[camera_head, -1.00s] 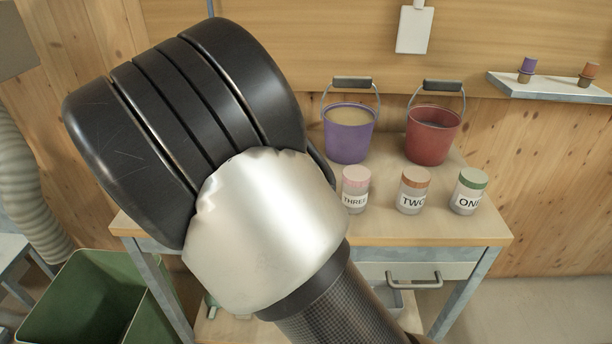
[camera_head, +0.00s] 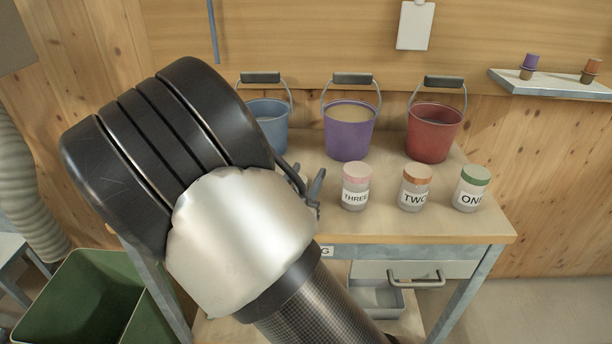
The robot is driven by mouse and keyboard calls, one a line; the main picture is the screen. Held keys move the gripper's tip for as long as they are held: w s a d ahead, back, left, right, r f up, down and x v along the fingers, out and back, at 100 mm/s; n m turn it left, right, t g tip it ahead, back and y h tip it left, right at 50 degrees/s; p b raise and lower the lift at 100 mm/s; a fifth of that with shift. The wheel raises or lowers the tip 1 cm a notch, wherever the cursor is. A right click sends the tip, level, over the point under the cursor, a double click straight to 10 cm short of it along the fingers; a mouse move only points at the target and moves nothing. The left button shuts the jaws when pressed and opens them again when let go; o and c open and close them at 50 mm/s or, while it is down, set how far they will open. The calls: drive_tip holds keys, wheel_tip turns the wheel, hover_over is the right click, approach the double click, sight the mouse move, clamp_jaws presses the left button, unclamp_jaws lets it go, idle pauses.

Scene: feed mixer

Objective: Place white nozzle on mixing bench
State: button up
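The mixing bench (camera_head: 440,226) is a wooden-topped table with a metal frame, against the wall. My gripper (camera_head: 306,180) shows only in part, as dark finger pieces beside my arm's wrist, over the bench left of the jar labelled THREE. My arm hides the rest of it, so I cannot tell how far apart the fingers are or whether they hold anything. I cannot make out a white nozzle; my arm covers the bench's left part.
Blue (camera_head: 268,122), purple (camera_head: 349,135) and red (camera_head: 433,135) buckets stand at the bench's back. Jars THREE (camera_head: 356,188), TWO (camera_head: 414,190) and ONE (camera_head: 470,190) stand in front. A wall shelf (camera_head: 550,90) is at right, a green bin (camera_head: 85,295) at lower left. The bench's front strip is clear.

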drive_tip(key=shift+s+r, duration=0.1)
drive_tip(key=shift+r, duration=0.15)
drive_tip(key=p+v, duration=0.2)
drive_tip(key=v, duration=0.9)
drive_tip(key=shift+s+a+p, duration=0.15)
drive_tip(key=shift+s+p, duration=0.15)
drive_tip(key=shift+s, duration=0.1)
drive_tip(key=shift+f, duration=0.1)
idle(0.8)
